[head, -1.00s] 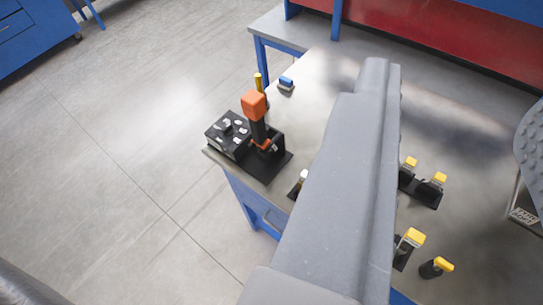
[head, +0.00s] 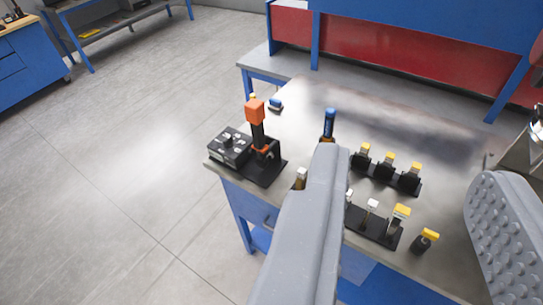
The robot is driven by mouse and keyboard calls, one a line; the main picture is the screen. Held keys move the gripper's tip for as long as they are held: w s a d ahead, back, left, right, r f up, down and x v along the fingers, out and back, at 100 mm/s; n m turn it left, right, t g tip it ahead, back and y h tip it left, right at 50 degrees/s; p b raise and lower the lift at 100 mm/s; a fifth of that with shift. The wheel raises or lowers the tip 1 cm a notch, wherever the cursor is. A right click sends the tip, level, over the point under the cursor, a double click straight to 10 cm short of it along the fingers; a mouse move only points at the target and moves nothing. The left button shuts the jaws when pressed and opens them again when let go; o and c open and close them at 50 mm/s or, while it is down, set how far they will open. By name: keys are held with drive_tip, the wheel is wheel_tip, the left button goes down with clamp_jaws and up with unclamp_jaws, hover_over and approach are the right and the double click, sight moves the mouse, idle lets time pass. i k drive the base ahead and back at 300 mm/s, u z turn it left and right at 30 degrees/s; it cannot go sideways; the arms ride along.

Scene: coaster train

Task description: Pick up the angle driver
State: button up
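An upright tool with an orange top and black body (head: 256,125), which looks like the angle driver, stands in a black stand at the left end of the metal table. A black box (head: 229,147) sits just left of it. My gripper (head: 408,172) is open and empty. One grey finger crosses the middle of the view, and the studded finger is at the right edge. The tool is left of both fingers and apart from them. The near finger hides part of the table and a small item beside it.
The metal table (head: 300,105) holds a back rack of yellow-topped pieces (head: 387,165), a front rack (head: 372,222), a loose yellow-topped piece (head: 424,240), a blue-topped tool (head: 328,125) and a small blue block (head: 275,104). Floor on the left is clear.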

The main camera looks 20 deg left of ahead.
sight(255, 110)
drive_tip(key=u, duration=0.15)
drive_tip(key=i, duration=0.9)
drive_tip(key=z, duration=0.05)
